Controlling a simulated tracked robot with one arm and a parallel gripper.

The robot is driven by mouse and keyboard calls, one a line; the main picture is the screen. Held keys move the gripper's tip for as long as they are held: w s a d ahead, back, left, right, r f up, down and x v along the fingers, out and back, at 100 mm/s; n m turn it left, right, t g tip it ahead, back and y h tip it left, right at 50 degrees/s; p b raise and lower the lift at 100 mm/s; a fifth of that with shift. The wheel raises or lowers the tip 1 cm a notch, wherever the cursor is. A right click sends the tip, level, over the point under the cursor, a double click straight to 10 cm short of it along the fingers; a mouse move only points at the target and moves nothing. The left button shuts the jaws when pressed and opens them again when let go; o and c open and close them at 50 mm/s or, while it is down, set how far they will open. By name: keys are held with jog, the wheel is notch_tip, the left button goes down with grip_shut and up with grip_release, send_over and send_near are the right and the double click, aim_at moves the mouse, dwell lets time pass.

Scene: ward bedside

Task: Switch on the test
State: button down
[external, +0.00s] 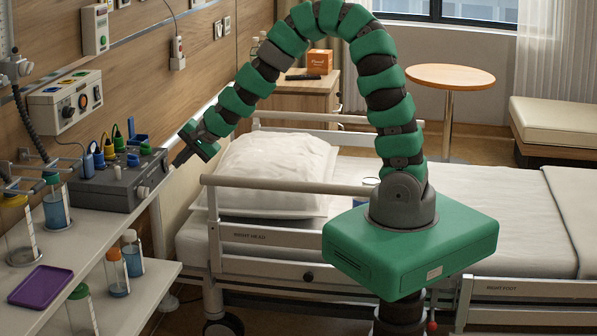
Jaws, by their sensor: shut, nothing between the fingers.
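A grey box-shaped device (105,196) sits on the bedside shelf at the left. Its top carries several coloured plugs or fittings in blue, yellow, green and black. Small knobs or switches (142,192) show on its front right face; their settings are too small to read. My gripper (180,162) is shut and empty. A beige wall unit (62,102) with dials hangs above and behind the device.
The bed (440,190) with a white pillow (270,172) and raised side rails (290,186) lies right of the shelf. Bottles (56,208) and a purple tray (40,287) stand on the shelf. A wooden cabinet (300,95) and round table (450,76) are behind.

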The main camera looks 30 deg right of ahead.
jog(key=p+v, duration=0.1)
jog(key=v, duration=1)
jog(key=shift+s+d, duration=0.45)
jog(key=shift+f, duration=0.1)
jog(key=f+b, duration=0.1)
jog(key=b, duration=0.3)
jog(key=s+d+f+t+y+b, duration=0.1)
jog(key=f+b, duration=0.1)
jog(key=b, duration=0.3)
jog(key=shift+s, duration=0.1)
jog(key=shift+w+a+r+b+x, duration=0.3)
jog(key=shift+b+x, duration=0.35)
jog(key=shift+x, duration=1.55)
jog(key=shift+w+a+r+b+x, duration=0.1)
jog(key=shift+r+b+x, duration=0.45)
jog(key=shift+x, duration=1.7)
jog(key=shift+w+a+r+b+x, duration=0.2)
jog(key=shift+b+x, duration=0.55)
jog(key=shift+x, duration=1.45)
